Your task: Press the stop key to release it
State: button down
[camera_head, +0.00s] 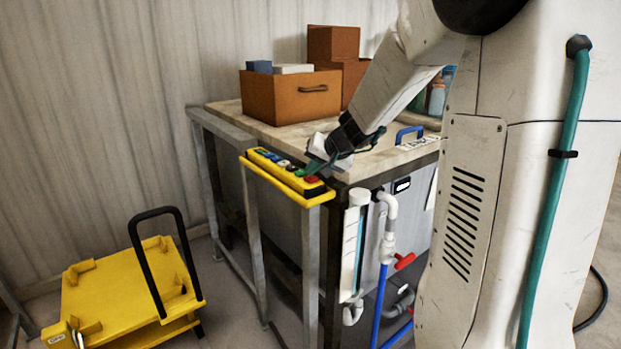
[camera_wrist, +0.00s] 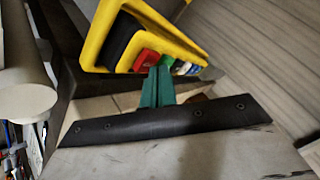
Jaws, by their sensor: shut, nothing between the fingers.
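The yellow key panel (camera_head: 290,188) is fixed along the front edge of the bench, with a row of coloured keys. The red key, which looks like the stop key (camera_head: 313,180), is at the panel's near right end. In the wrist view the red key (camera_wrist: 146,61) is beside a green key (camera_wrist: 168,62), with blue and white keys further along. My gripper (camera_head: 313,163) is shut and empty, just above the panel. In the wrist view its green fingertips (camera_wrist: 159,72) overlap the edges of the red and green keys. I cannot tell whether they touch.
Brown boxes (camera_head: 290,97) stand on the bench (camera_head: 235,113) behind the panel. White and blue pipes with a red valve handle (camera_head: 404,261) run below its right corner. A yellow cart (camera_head: 115,290) with a black handle stands on the floor at left.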

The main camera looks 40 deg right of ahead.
aim_at(313, 179)
jog(key=shift+f, duration=0.45)
dwell(0.6)
jog(key=shift+r, duration=0.9)
jog(key=shift+r, duration=2.5)
